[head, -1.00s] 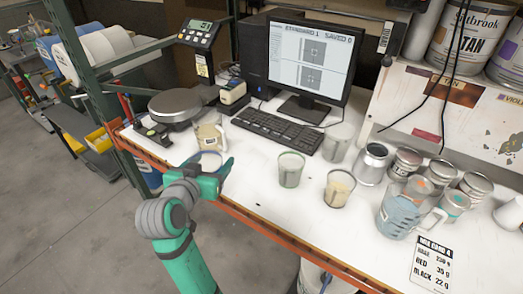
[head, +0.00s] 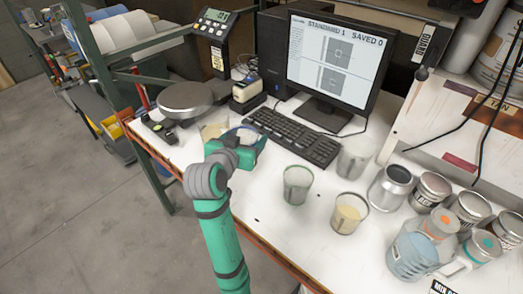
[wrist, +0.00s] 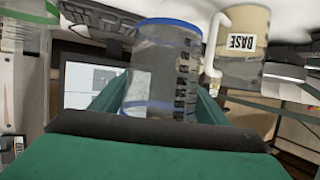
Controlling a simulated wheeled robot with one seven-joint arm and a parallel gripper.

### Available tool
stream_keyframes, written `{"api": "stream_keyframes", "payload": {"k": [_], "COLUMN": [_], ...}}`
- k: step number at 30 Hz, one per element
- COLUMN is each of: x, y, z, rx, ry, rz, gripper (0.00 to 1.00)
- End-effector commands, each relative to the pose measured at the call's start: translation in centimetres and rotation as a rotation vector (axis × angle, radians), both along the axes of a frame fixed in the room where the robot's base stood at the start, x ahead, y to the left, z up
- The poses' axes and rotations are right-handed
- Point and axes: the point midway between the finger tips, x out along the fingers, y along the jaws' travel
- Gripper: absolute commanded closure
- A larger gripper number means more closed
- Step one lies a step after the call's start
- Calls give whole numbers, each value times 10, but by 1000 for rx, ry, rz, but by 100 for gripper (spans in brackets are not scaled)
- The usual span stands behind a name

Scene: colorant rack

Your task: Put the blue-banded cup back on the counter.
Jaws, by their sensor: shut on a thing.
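The blue-banded cup (head: 247,132) is clear with a blue rim, and my gripper hides most of it in the head view. My gripper (head: 240,150) is shut on it over the counter (head: 268,215), near the keyboard's left end. In the wrist view the cup (wrist: 162,72) sits between my fingers, with blue bands at both ends and dark marks on its side. I cannot tell whether its bottom touches the counter.
The BASE pitcher (head: 212,130) is close to the cup's left, partly hidden. The keyboard (head: 292,136) lies behind it to the right. A greenish cup (head: 297,186), a cream-filled cup (head: 347,214) and a grey cup (head: 355,158) stand to the right. The scale (head: 187,97) is at back left.

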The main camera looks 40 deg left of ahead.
Motion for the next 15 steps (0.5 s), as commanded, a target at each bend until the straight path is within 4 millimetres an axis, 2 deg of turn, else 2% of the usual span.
{"api": "stream_keyframes", "payload": {"k": [1,6,9,15], "x": [12,35,45,55], "y": [-2,-4,-4,-5], "z": [-6,-35,-46,-57], "rx": [-2,-2,-1,0], "ry": [3,4,2,0], "rz": [-3,-2,-2,-2], "gripper": [56,56,56,56]}}
